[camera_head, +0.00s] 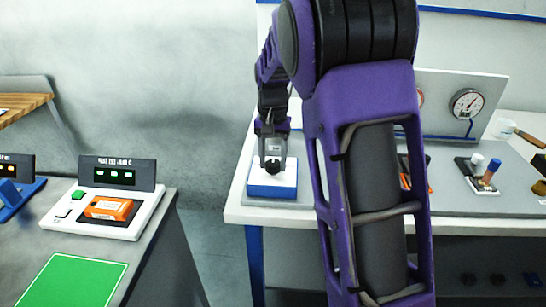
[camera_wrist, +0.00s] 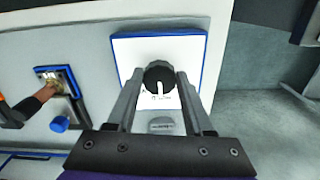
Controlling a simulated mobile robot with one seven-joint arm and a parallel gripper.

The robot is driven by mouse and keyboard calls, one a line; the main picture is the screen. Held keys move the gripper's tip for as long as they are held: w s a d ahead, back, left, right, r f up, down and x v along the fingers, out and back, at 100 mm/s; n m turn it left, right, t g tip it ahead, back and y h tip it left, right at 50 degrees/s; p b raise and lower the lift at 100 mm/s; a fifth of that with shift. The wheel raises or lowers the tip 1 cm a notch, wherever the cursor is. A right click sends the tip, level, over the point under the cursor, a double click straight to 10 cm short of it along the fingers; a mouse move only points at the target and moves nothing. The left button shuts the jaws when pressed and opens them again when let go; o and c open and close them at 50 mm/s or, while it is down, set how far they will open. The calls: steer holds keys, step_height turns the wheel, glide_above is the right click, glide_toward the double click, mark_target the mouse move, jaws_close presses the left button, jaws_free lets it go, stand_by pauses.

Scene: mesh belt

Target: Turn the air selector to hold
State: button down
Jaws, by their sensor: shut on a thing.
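The air selector is a black round knob (camera_wrist: 158,76) with a white pointer mark, on a white plate with a blue edge (camera_wrist: 128,50). In the head view its blue-and-white box (camera_head: 272,189) stands at the left end of the bench, and the knob is mostly hidden by my gripper (camera_head: 272,160). In the wrist view my gripper (camera_wrist: 159,84) has one finger on each side of the knob and is shut on it. Small lettering on the plate is partly hidden and too small to read.
My arm covers the middle of the bench (camera_head: 236,212). A round gauge (camera_head: 467,104) is on the back panel, with small fixtures (camera_head: 485,175) below it. At left, a separate table carries a white device with an orange block (camera_head: 108,208) and a green mat (camera_head: 72,281).

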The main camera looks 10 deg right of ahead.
mark_target(273, 163)
stand_by(0.3)
steer(key=shift+c, duration=1.4)
jaws_free()
step_height(273, 163, up, 18)
steer(key=p, duration=0.2)
steer(key=shift+f, duration=0.25)
